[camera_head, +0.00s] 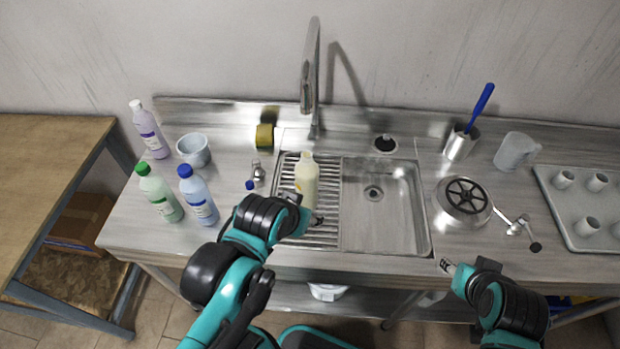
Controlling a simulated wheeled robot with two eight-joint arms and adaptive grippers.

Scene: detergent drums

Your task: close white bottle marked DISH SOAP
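A pale cream-white bottle (306,180) stands upright on the ribbed drainboard (325,232) left of the sink basin. Its label text is too small to read, and I cannot tell whether a cap is on its neck. My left gripper (304,209) is at the near side of this bottle, low down, with its two fingertips spread apart. I cannot tell whether they touch the bottle. My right gripper (447,267) is empty at the counter's front edge, right of the basin; its finger opening is unclear.
Green-capped (160,194), blue-capped (198,195) and lilac (150,131) bottles stand at the left by a bowl (194,150). A tall faucet (311,70) rises behind. A round steel strainer (464,199), jug (514,151) and cup tray (566,232) occupy the right.

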